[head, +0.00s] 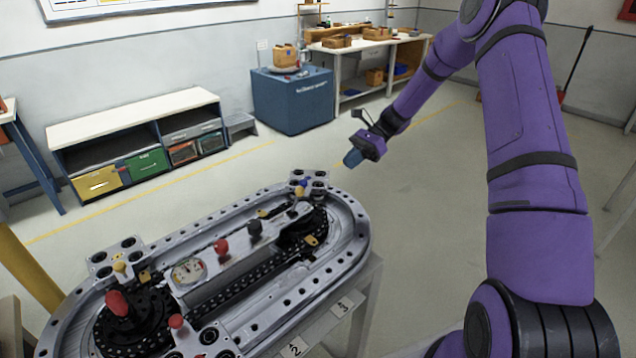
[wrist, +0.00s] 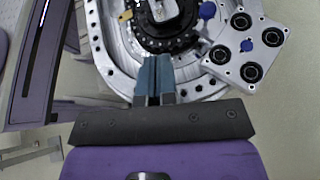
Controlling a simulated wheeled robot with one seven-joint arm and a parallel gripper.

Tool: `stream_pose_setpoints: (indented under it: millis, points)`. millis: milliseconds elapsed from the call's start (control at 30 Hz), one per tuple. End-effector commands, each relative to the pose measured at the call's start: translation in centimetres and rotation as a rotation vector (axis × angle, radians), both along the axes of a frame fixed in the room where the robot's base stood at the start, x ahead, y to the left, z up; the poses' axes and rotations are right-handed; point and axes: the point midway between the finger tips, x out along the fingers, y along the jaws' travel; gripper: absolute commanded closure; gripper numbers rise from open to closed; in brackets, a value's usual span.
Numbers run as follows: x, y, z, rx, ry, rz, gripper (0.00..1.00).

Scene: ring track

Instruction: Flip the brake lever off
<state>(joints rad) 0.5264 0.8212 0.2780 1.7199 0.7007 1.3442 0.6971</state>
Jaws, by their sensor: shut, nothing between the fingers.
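The ring track (head: 357,239) is a grey metal oval on a stand, at the lower left of the head view. Its middle carries a red-knobbed lever (head: 221,246), a black knob (head: 254,229) and a round gauge (head: 187,271). A larger red handle (head: 117,303) and a small red knob (head: 176,321) are at the near left end. I cannot tell which one is the brake lever. My gripper (head: 352,158) is shut and empty, apart from these knobs. In the wrist view its blue fingertips (wrist: 154,72) appear over the track's rounded end (wrist: 107,65).
A blue cabinet (head: 290,105) and a workbench (head: 345,60) with wooden boxes stand at the back. A low shelf (head: 135,110) with coloured bins is at the left wall. A plate with black rings (wrist: 247,45) sits at the track's edge. Open floor lies behind the track.

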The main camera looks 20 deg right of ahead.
Motion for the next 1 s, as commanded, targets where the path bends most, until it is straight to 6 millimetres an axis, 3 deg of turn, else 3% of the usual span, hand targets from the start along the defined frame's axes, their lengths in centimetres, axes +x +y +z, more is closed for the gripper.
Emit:
stream_pose_setpoints:
  millis: [267,667,1000]
  points:
    - [-0.7,2.4,-1.3,0.001,0.002,0.003,1.0]
    - [-2.2,8.8,-4.8,0.001,0.002,0.003,1.0]
    - [-2.7,12.0,-3.7,-0.001,-0.001,0.001,1.0]
